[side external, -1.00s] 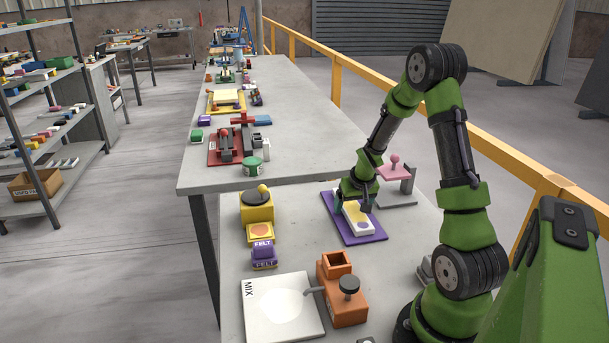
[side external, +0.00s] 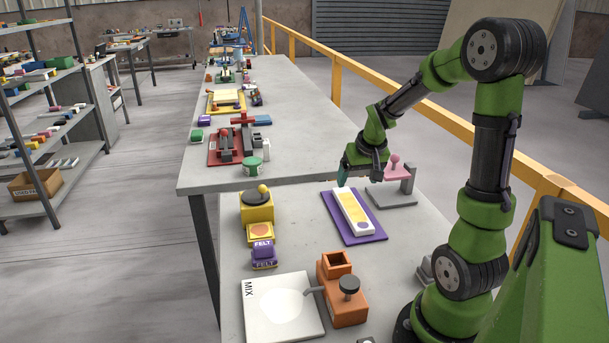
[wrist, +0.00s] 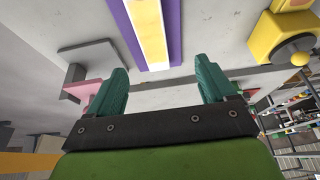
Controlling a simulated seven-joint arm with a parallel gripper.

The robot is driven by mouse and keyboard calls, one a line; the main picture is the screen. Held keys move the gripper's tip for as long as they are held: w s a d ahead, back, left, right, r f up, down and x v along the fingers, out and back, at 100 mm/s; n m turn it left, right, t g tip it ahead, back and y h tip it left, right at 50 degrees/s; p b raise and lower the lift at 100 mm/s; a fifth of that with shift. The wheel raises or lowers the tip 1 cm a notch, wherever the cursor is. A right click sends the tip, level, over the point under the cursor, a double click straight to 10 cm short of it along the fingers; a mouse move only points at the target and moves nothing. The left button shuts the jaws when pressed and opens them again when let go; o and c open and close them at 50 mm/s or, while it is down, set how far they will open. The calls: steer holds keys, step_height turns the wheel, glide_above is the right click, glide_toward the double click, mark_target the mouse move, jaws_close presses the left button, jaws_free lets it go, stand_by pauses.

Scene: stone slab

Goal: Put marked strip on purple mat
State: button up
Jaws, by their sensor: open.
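The marked strip (side external: 353,211) is a white bar with yellow and purple markings. It lies lengthwise on the purple mat (side external: 375,237), with purple showing around it. In the wrist view the strip (wrist: 151,30) and the mat (wrist: 122,22) show at the top, beyond my fingertips. My gripper (side external: 355,178) is above and behind the far end of the mat, apart from the strip. In the wrist view my gripper (wrist: 162,84) has its two teal fingers wide apart with nothing between them.
A grey stand with a pink knobbed plate (side external: 397,172) is close to the right of my gripper. An orange block with a dark knob (side external: 343,291), a white MIX board (side external: 279,307), purple FELT blocks (side external: 263,254) and a yellow device (side external: 256,207) stand on the near slab.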

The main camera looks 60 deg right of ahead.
steer(key=a+r+n+t+y, duration=0.1)
steer(key=a+r, duration=0.3)
steer(key=a, duration=0.3)
steer(key=a+r+n+t+y, duration=0.1)
steer(key=a+r, duration=0.2)
steer(key=a, duration=0.5)
steer(key=s+a+r+n+t+y, duration=0.1)
steer(key=s+a+r, duration=0.1)
steer(key=a, duration=0.4)
steer(key=s+a+r+n+y, duration=0.1)
steer(key=s+a+y, duration=0.1)
steer(key=a, duration=0.5)
steer(key=shift+s+r+n+t, duration=0.4)
steer(key=shift+s, duration=0.5)
